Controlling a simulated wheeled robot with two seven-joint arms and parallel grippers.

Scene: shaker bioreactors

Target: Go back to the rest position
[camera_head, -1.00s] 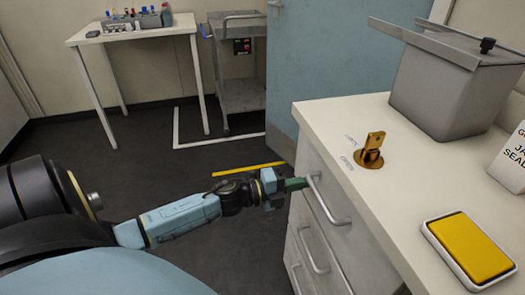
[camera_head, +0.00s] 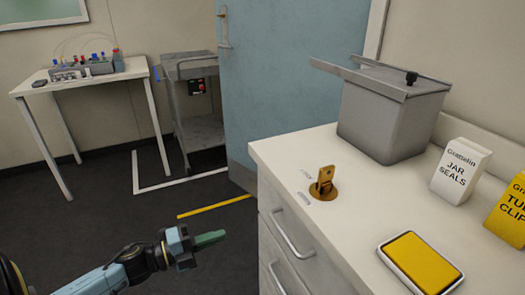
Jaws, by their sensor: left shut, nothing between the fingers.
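My left gripper (camera_head: 210,239) is in the lower left of the head view, held over the dark floor in front of the drawer cabinet. Its greenish fingers are shut with nothing between them and point right, toward the cabinet. It is apart from the upper drawer handle (camera_head: 293,235). My right gripper is not in view.
A white drawer cabinet (camera_head: 268,158) fills the right, bearing a brass fitting (camera_head: 323,184), grey lidded bin (camera_head: 388,118), yellow-topped pad (camera_head: 420,263) and two boxes. A blue door (camera_head: 285,70), grey cart (camera_head: 200,128) and small table (camera_head: 80,78) stand behind. Floor left of the cabinet is clear.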

